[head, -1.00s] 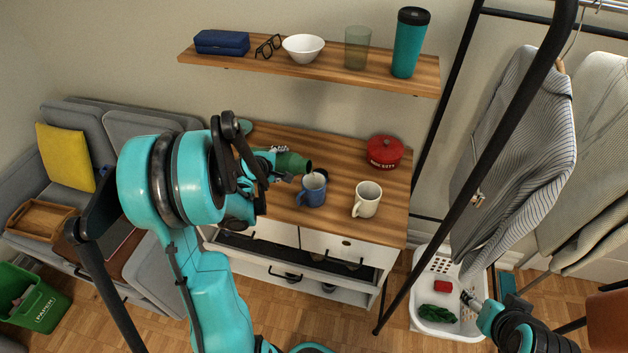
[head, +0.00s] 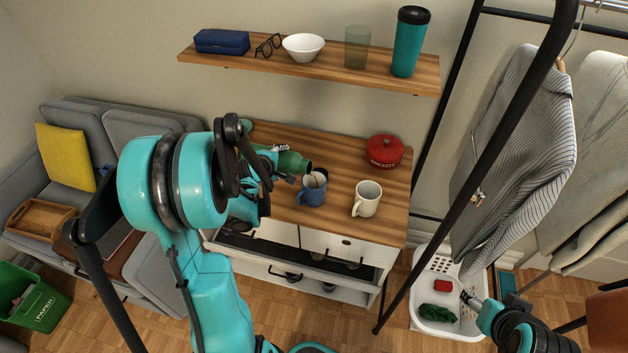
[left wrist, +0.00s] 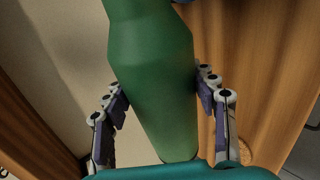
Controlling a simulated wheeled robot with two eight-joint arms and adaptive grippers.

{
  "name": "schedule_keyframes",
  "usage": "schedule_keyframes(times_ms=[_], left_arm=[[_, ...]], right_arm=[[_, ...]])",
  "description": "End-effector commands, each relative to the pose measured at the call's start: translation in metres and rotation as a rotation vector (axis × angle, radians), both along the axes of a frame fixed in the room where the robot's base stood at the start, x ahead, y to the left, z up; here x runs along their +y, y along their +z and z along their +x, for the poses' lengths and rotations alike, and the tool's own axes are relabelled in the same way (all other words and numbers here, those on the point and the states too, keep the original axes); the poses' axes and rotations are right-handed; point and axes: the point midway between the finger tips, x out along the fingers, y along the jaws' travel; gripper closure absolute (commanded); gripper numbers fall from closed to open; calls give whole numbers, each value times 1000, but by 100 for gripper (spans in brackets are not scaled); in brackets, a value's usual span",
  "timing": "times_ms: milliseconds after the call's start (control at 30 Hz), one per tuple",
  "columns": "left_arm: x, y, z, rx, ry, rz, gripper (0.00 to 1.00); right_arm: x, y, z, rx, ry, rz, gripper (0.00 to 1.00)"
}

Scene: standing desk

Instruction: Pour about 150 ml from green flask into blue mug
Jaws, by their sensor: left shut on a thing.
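The green flask (head: 294,162) lies almost on its side in the air, its dark mouth pointing right, above and slightly left of the blue mug (head: 311,197). My left gripper (head: 270,167) is shut around the flask. The left wrist view shows its two fingers (left wrist: 163,105) on either side of the green body (left wrist: 150,55). The blue mug stands upright on the wooden top; a pale beige surface shows inside it. No stream is clear between mouth and mug. My right gripper (head: 468,297) is far off at lower right, over the laundry basket; its jaws are too small to judge.
A white mug (head: 367,199) stands right of the blue mug, and a red lidded pot (head: 385,151) behind it. The shelf (head: 330,71) above carries several items. The cabinet top (head: 343,166) is bare between them.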

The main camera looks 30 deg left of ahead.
Motion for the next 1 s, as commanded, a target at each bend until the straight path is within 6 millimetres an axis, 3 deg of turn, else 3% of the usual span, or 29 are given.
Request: schedule_keyframes(times_ms=[1000], left_arm=[[6,0,0,2,0,32,100]], right_arm=[[0,-1,0,0,0,0,41]])
